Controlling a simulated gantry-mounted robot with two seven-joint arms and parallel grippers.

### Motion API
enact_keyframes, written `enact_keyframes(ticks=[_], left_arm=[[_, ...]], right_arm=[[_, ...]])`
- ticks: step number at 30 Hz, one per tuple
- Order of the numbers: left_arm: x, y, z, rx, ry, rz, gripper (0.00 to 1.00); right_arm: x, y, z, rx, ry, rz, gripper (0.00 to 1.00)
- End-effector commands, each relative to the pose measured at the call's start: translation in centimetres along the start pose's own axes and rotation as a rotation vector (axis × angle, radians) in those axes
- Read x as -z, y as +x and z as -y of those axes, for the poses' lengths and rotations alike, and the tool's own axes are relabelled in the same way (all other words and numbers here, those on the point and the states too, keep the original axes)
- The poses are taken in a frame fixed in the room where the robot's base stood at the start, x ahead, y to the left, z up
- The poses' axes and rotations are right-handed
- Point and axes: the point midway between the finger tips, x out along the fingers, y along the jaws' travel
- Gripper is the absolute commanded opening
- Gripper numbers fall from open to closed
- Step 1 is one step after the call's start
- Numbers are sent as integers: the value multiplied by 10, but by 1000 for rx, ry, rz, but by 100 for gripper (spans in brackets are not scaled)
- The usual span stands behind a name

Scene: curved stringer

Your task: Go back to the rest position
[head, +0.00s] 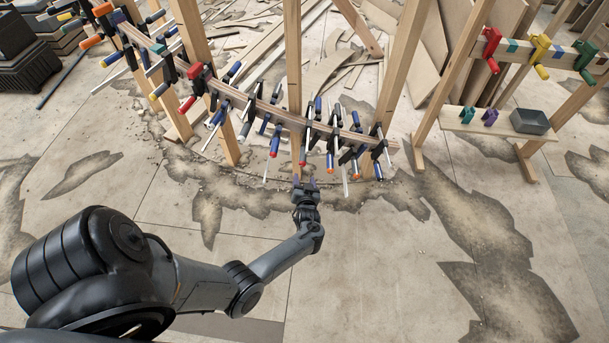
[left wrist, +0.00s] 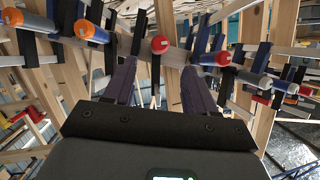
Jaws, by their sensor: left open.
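My left gripper (head: 306,187) is stretched out in front of the clamped curved stringer (head: 270,110) in the head view. In the left wrist view its two dark fingers (left wrist: 158,85) are spread apart with nothing held between them. A red-ended clamp handle (left wrist: 160,45) shows beyond the gap between the fingers. Whether the fingers touch any clamp cannot be told. Many clamps with blue, red and orange handles (head: 274,142) grip the stringer along its length. My right gripper is in neither view.
Wooden posts (head: 293,60) hold up the stringer. At the right, a rack carries red, yellow (head: 540,48) and green clamps, with a grey box (head: 529,121) on its lower shelf. Dark crates (head: 28,75) stand at the far left. The stained floor (head: 390,270) nearer me is clear.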

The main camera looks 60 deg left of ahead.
Motion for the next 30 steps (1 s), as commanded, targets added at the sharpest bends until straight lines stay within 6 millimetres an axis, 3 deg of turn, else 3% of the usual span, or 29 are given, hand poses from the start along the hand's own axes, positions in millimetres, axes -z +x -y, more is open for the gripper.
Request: enact_keyframes(ticks=[6,22,26,30], left_arm=[[-7,-16,0,0,-1,0,56],[-12,-19,4,1,8,5,56],[-27,-27,24,8,46,24,56],[-41,-43,66,7,128,31,56]], right_arm=[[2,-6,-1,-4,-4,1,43],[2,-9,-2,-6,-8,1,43],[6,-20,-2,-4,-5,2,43],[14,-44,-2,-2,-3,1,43]])
